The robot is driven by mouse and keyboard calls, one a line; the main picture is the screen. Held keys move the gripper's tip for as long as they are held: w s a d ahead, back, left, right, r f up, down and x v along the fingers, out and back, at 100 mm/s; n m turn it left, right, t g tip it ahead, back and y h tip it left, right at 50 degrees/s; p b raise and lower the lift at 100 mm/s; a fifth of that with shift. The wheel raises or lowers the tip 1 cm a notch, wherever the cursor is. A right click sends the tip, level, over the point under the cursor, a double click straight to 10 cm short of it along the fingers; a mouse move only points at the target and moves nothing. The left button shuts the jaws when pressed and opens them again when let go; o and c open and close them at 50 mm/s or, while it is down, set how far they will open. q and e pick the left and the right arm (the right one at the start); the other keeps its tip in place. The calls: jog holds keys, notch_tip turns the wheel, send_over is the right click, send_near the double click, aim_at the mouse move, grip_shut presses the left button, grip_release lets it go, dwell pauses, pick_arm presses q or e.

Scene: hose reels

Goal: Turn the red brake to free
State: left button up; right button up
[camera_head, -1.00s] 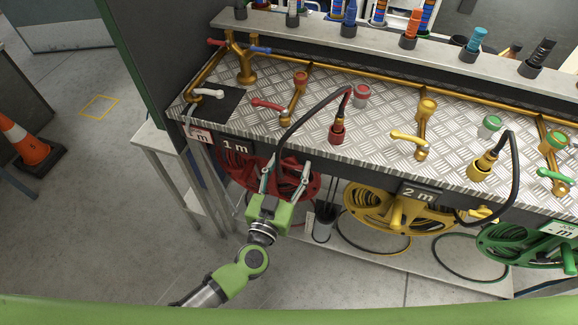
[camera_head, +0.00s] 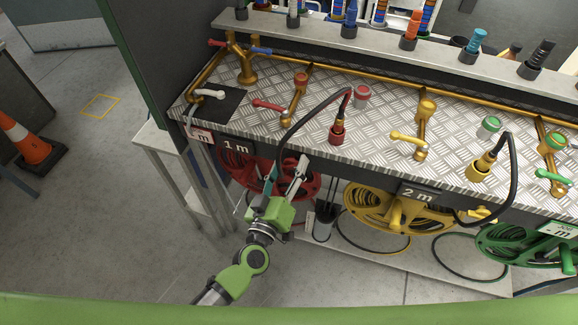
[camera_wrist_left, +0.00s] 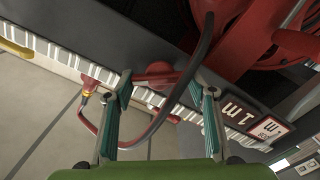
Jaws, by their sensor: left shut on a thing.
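The red hose reel (camera_head: 297,190) hangs below the bench front, under the "1 m" sign (camera_head: 237,148). My left gripper (camera_head: 287,172) is in front of this reel, tilted to the right. The dark hose (camera_wrist_left: 165,112) crosses the view in front of the handle. The head view does not show the handle clearly behind the fingers. My right gripper is not in view.
The yellow reel (camera_head: 372,207) and green reel (camera_head: 510,245) hang to the right. A dark bin (camera_head: 323,222) stands close to the right of my gripper. The bench top (camera_head: 375,115) carries taps and hose ends. Floor at the left is open near an orange cone (camera_head: 27,143).

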pick_arm(q)
jog(key=n+b, duration=0.1)
jog(key=n, duration=0.4)
jog(key=shift+a+f+n, duration=0.1)
jog(key=shift+f+n, duration=0.05)
jog(key=shift+n, duration=0.15)
jog(key=n+b, duration=0.1)
jog(key=n, duration=0.4)
jog(key=shift+n, duration=0.3)
jog(key=o, duration=1.1)
jog(key=v, duration=1.2)
